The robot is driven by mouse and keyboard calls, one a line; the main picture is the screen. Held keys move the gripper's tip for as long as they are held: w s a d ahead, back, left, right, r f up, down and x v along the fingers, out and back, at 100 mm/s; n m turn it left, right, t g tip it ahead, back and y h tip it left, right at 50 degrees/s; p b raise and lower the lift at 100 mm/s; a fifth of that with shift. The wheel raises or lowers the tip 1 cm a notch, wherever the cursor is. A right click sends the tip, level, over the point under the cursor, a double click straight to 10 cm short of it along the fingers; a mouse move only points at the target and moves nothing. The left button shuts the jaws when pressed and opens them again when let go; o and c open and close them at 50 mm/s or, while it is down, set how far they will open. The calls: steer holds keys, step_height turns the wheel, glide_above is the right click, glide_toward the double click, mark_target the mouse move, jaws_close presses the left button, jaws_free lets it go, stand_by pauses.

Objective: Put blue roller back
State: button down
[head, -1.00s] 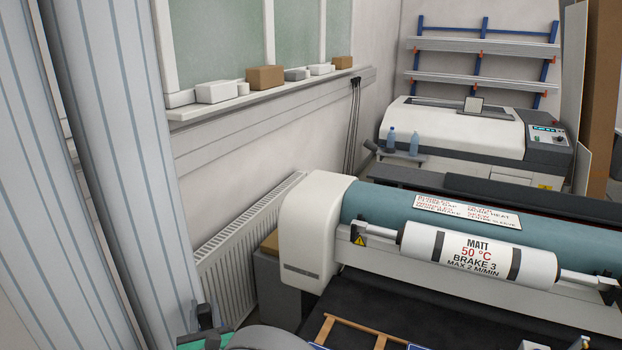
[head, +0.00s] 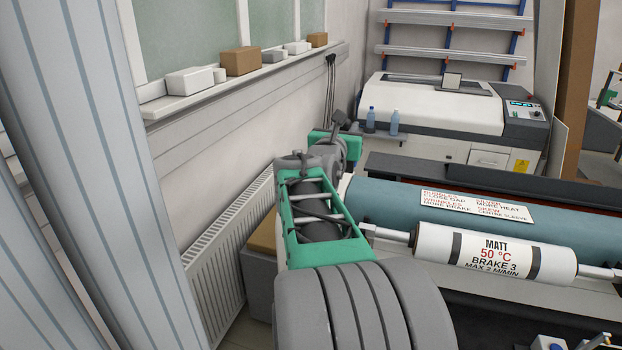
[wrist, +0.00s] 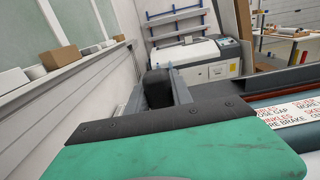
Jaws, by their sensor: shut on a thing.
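My gripper (head: 335,138) is out ahead on my green and grey arm, left of the laminating machine, and is shut on a dark thing (head: 340,118). In the wrist view a black rounded shape (wrist: 158,88) stands beyond a green plate with a black edge. I cannot tell whether it is part of the held thing, and no blue shows on it. A large teal-blue roller (head: 400,203) lies across the machine behind a white roller (head: 510,256) marked MATT. No loose blue roller can be made out for sure. My arm hides the machine's left end.
A radiator (head: 225,260) and a sill with small boxes (head: 240,62) run along the left wall. Striped pale columns (head: 80,150) stand close on the left. Two bottles (head: 394,122) stand before a white machine (head: 435,100) at the back. Small things are cut off at bottom right.

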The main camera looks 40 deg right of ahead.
steer(key=shift+d+r, duration=0.3)
steer(key=shift+d, duration=0.1)
steer(key=w+d+f+p, duration=0.1)
steer(key=w+f, duration=0.3)
steer(key=w+d+f+p, duration=0.1)
steer(key=w+d+f, duration=0.1)
steer(key=w+f, duration=0.2)
steer(key=w+d+f+p, duration=0.1)
steer(key=w+f, duration=0.3)
steer(key=shift+w+d+f, duration=0.35)
steer(key=shift+d, duration=0.05)
steer(key=shift+s, duration=0.1)
steer(key=shift+f, duration=0.2)
steer(key=c, duration=1.1)
jaws_free()
